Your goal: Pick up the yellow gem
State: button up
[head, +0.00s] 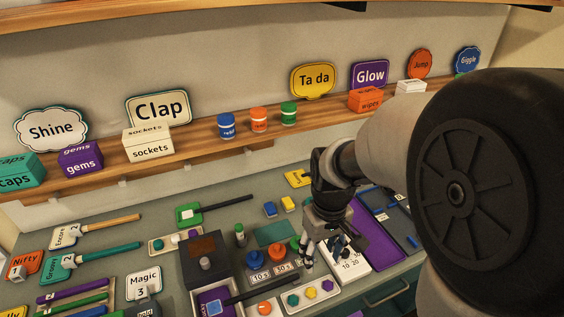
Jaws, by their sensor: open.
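My gripper (328,257) points down a little behind and above the yellow gem. It is open, and I see nothing held between its fingers. The gap in height between fingers and gem is hard to judge. The gripper hides part of the counter behind it.
A panel with blue (255,257), orange and green knobs stands left of my gripper. A dark-handled tool (243,297) lies close to the gem tray. A shelf (205,137) with boxes and signs runs behind.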

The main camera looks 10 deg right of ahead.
jog(key=f, duration=0.1)
jog(key=b, duration=0.4)
send_over(311, 291)
jog(key=f, duration=1.2)
jog(key=shift+s+d, duration=0.2)
jog(key=shift+d, duration=0.1)
jog(key=shift+w+a+f+b, duration=0.15)
jog(key=shift+f+b, duration=0.55)
jog(key=shift+f, duration=0.75)
jog(key=shift+w+a+f+b, duration=0.1)
jog(key=shift+f+b, duration=0.55)
jog(key=shift+f, duration=0.75)
jog(key=shift+c, duration=0.2)
jog(key=shift+r, duration=0.1)
jog(key=c, duration=0.8)
